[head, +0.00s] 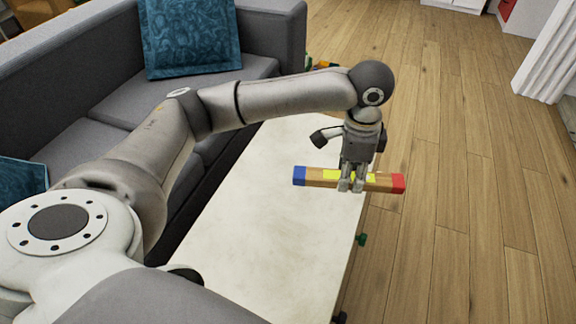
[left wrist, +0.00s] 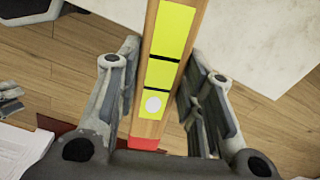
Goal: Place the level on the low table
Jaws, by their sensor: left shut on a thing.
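The level (head: 318,174) is a wooden bar with a blue end, a red end and yellow parts along its middle. My left gripper (head: 351,186) is shut on the level near its middle and points down. In the head view the level lies across the right long edge of the low table (head: 265,215), blue end over the pale top, red end beyond the edge. Its height above the top is hard to tell. The left wrist view shows the level (left wrist: 163,50) running between the two fingers. My right gripper is not in view.
A grey sofa (head: 110,110) with blue cushions (head: 190,35) stands left of the table. The visible tabletop is bare. Wooden floor (head: 460,200) is open to the right. Small colourful things (head: 325,65) lie beyond the table's far end.

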